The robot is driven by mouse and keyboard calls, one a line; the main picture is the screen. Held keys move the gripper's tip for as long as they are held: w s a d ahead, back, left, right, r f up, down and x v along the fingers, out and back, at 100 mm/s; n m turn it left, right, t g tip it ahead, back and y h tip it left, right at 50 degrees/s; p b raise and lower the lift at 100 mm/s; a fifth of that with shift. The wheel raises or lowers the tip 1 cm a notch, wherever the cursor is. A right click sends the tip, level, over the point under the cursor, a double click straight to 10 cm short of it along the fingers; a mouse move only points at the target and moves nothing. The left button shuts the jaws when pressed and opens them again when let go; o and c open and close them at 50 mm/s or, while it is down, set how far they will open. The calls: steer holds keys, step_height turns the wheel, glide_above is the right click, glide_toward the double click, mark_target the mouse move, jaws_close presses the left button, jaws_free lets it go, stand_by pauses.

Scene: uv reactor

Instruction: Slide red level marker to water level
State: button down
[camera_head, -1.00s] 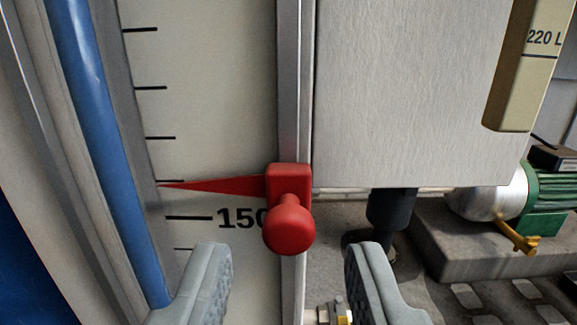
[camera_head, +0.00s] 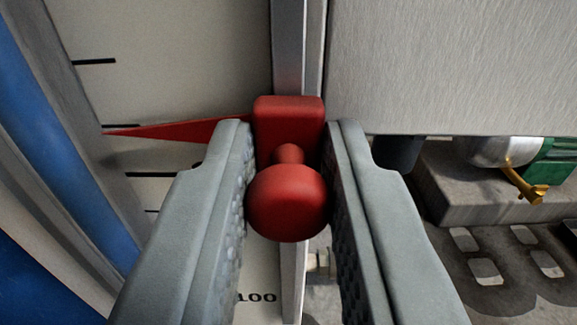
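The red level marker (camera_head: 290,120) sits on a vertical metal rail, with its round knob (camera_head: 286,204) facing me. Its thin red pointer (camera_head: 185,130) reaches left across the pale scale (camera_head: 170,40), tip beside a black tick. My gripper (camera_head: 289,130) has its two grey fingers on either side of the marker and knob, very close to both sides. It looks open, with a narrow gap at the right of the knob. The left finger hides part of the pointer and the scale numbers. The blue water tube (camera_head: 40,90) runs down the left; no top of the water shows.
A brushed metal panel (camera_head: 450,60) is right of the rail (camera_head: 302,50). Below it are a green and silver pump (camera_head: 500,150) with a yellow valve handle (camera_head: 526,187) on a concrete plinth (camera_head: 450,205). A number 100 shows low on the scale.

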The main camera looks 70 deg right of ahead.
mark_target(285, 180)
steer(key=shift+r, duration=0.1)
step_height(285, 180, up, 15)
steer(key=shift+r, duration=0.2)
stand_by(0.5)
steer(key=c, duration=1.4)
jaws_free()
steer(key=v, duration=1.7)
steer(key=shift+a, duration=0.2)
steer(key=shift+s, duration=0.1)
